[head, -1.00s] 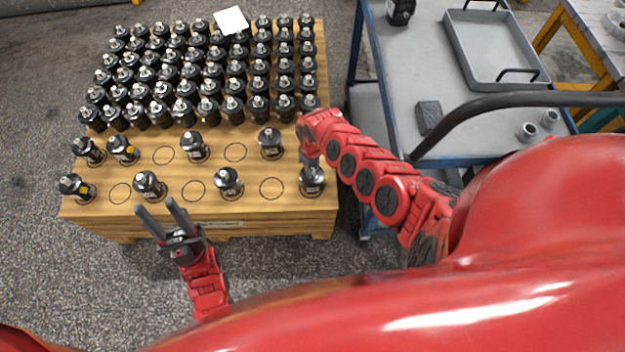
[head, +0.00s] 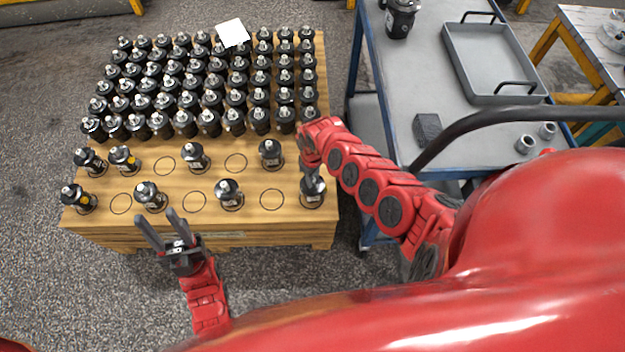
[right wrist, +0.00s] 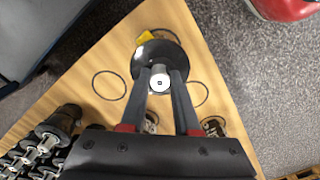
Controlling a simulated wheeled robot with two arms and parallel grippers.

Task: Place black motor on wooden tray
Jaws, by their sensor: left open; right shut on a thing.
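The wooden tray (head: 190,240) holds black motors with silver shafts, standing upright in dense back rows and sparsely in two front rows. My right gripper (head: 311,172) is at the tray's front right corner, shut on the shaft of a black motor (head: 313,193). In the right wrist view, the fingers (right wrist: 160,84) close on both sides of the silver shaft, above the black motor body (right wrist: 150,58). The motor stands upright at the tray surface; whether its base touches is hidden. My left gripper (head: 164,232) is open and empty at the tray's front edge.
Empty marked circles (head: 272,199) lie between the front-row motors. A blue cart (head: 395,110) at the right carries a grey metal tray (head: 490,65), another black motor (head: 398,20), a dark block (head: 427,129) and small metal rings (head: 525,144). A white square (head: 232,33) shows over the back rows.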

